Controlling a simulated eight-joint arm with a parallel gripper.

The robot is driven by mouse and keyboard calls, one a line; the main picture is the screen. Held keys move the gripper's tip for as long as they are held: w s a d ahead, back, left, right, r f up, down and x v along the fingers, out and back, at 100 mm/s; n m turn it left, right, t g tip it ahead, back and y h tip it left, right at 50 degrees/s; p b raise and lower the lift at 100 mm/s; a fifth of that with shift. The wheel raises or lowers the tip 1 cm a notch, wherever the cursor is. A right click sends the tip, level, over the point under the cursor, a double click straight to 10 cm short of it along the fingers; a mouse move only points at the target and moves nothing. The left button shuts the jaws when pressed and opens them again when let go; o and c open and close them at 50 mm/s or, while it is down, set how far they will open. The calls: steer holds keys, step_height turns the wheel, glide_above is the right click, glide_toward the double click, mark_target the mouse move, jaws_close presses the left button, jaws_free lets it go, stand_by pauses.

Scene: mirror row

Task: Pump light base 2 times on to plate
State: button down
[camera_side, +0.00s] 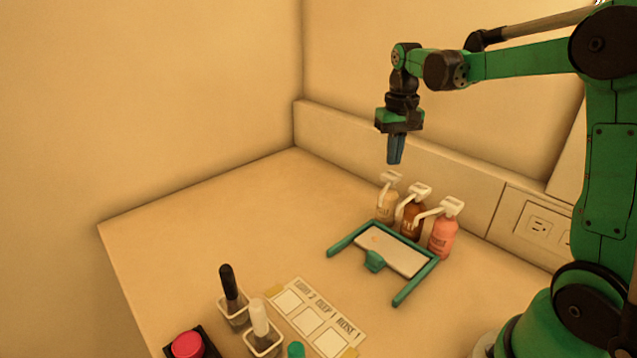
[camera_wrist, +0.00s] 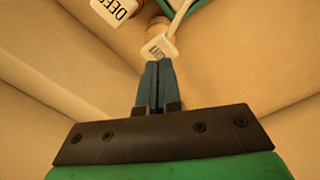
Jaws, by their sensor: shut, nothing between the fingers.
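The light base bottle (camera_side: 386,209) is the pale tan one at the left end of a row of three pump bottles. Its white pump head (camera_side: 390,177) shows in the wrist view as a top marked LIGHT (camera_wrist: 158,48). The white plate (camera_side: 398,256) lies in front of the bottles, below their spouts, with a small tan spot near its upper left. My gripper (camera_side: 394,162) is shut and empty, pointing down just above the light pump head. In the wrist view, its fingertips (camera_wrist: 158,64) are together beside that head; contact cannot be told.
The brown bottle (camera_side: 411,217), with its DEEP top (camera_wrist: 113,9), and the pink bottle (camera_side: 443,238) stand close to the right. A teal frame (camera_side: 413,284) surrounds the plate. A printed card (camera_side: 318,311), applicators in cups and a red button (camera_side: 188,344) are in front. The table's left is clear.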

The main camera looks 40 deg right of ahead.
mark_target(391, 174)
steer(key=shift+f, duration=0.1)
steer(key=shift+f, duration=1.55)
steer(key=shift+r, duration=1.65)
step_height(391, 174, up, 6)
